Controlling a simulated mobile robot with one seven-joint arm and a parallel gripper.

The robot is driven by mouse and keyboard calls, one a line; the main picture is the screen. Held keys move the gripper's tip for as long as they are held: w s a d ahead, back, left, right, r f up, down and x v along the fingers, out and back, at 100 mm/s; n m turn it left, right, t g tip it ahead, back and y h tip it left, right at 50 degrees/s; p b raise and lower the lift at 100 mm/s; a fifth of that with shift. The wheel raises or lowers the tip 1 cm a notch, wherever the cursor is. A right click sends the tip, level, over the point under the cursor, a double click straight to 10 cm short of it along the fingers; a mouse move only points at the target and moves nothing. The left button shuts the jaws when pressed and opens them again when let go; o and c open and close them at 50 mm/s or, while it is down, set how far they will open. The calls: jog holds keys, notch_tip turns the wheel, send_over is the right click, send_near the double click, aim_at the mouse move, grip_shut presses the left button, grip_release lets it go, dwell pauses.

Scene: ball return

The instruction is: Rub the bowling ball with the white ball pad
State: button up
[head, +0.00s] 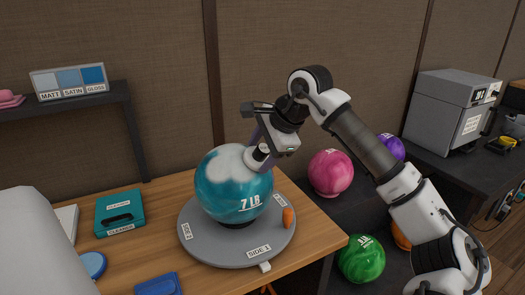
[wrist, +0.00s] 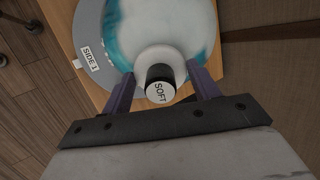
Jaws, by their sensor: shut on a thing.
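The bowling ball (head: 233,187) is teal with a whitish patch on its upper part and the mark "7 LB". It sits on a round grey turntable (head: 205,245) on the wooden table. In the wrist view the ball (wrist: 207,38) fills the top middle. My gripper (head: 262,148) is at the ball's upper right side. It is shut on the handle of the white ball pad (head: 253,160), between its purple fingers (wrist: 160,88). The pad's handle end reads "SOFT" (wrist: 160,93). The pad's face is against or very close to the ball; the contact itself is hidden.
An orange piece (head: 288,217) stands on the turntable. A teal case (head: 119,212), a blue round pad (head: 93,264) and a blue cloth (head: 157,284) lie left on the table. Pink (head: 331,172), purple and green (head: 361,259) balls stand right, behind and below my arm.

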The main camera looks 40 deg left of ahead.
jog(key=shift+s+a+r, duration=0.15)
jog(key=shift+s+a, duration=0.05)
jog(key=shift+s, duration=0.45)
jog(key=shift+s+a+r, duration=0.1)
jog(key=shift+s+a, duration=0.1)
jog(key=shift+s, duration=0.4)
jog(key=shift+w+d+f, duration=0.2)
jog(key=shift+w, duration=0.4)
jog(key=shift+w+d+f, duration=0.15)
jog(key=shift+w+f, duration=0.05)
jog(key=shift+w, duration=0.4)
jog(key=shift+s+a, duration=0.1)
jog(key=shift+s, duration=0.2)
jog(key=shift+s+a+r, duration=0.15)
jog(key=shift+s, duration=0.3)
jog(key=shift+s+a+r, duration=0.1)
jog(key=shift+s+r, duration=0.05)
jog(key=shift+s, duration=0.3)
jog(key=shift+w+d+f, duration=0.15)
jog(key=shift+w+d, duration=0.05)
jog(key=shift+w, duration=0.45)
jog(key=shift+w+d+f, duration=0.1)
jog(key=shift+w+d, duration=0.05)
jog(key=shift+w, duration=0.45)
jog(key=shift+s+a+r, duration=0.1)
jog(key=shift+s+a, duration=0.1)
jog(key=shift+s, duration=0.45)
jog(key=shift+s+a+r, duration=0.1)
jog(key=shift+s+a, duration=0.1)
jog(key=shift+s, duration=0.45)
